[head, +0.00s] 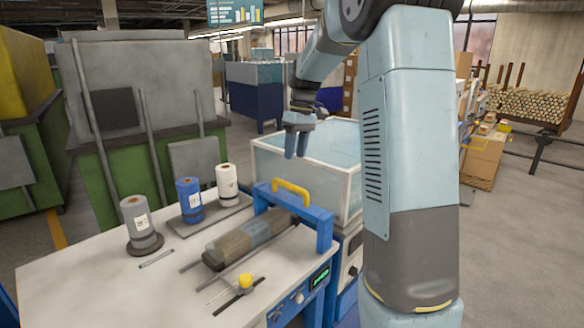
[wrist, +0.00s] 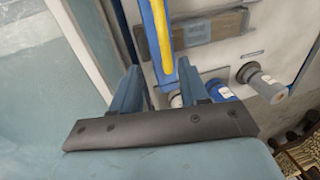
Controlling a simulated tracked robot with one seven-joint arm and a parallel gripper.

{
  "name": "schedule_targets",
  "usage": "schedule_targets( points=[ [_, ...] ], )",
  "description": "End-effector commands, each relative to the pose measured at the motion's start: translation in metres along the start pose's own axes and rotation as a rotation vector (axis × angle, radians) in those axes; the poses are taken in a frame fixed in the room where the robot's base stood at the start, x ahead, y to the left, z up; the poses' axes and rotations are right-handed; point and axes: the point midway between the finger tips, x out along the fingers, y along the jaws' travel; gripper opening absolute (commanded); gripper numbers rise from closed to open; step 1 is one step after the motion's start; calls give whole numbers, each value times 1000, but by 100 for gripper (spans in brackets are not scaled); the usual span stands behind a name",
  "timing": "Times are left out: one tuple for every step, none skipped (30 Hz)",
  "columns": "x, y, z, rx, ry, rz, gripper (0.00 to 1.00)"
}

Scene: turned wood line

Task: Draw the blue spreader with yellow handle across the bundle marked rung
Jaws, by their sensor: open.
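The blue spreader (head: 324,228) with its yellow handle (head: 291,189) stands upright over the back right end of a long grey-brown bundle (head: 226,249) lying on the table. I cannot read any mark on the bundle. My gripper (head: 298,143) is open and empty, pointing down, and appears above and behind the spreader. In the wrist view the yellow handle (wrist: 157,32) shows beyond the open fingers (wrist: 160,70), apart from them, and the bundle (wrist: 212,27) lies to its right.
The white table (head: 95,270) also bears a grey roll (head: 138,222), a blue roll (head: 188,200) and a white roll (head: 227,181). Rods and a small yellow-knobbed tool (head: 245,281) lie in front. A glass-sided box (head: 300,165) stands behind the spreader. Green machines are at left.

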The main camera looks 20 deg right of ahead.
Motion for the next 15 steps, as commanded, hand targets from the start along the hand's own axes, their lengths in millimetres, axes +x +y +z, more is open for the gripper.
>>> schedule_targets(
  points=[
    [-10, 1, 0, 2, 2, 1, 44],
    [-15, 2, 0, 2, 2, 1, 44],
    [-21, 2, 1, 3, 2, 1, 44],
    [-25, 2, 1, 4, 2, 1, 44],
    [-29, 3, 1, 5, 2, 1, 44],
    [-33, 3, 2, 5, 2, 0, 44],
    [-36, 3, 2, 6, 1, 0, 44],
    [-38, 3, 2, 6, 1, 0, 44],
    [-41, 3, 2, 6, 2, 0, 44],
    [-42, 3, 2, 6, 2, 0, 44],
    [-44, 3, 2, 6, 1, 0, 44],
    [-45, 3, 2, 6, 1, 0, 44],
    [-45, 3, 2, 6, 0, -1, 44],
    [-46, 3, 2, 6, 0, -1, 44],
    [-46, 3, 2, 6, 0, -1, 44]
  ],
)
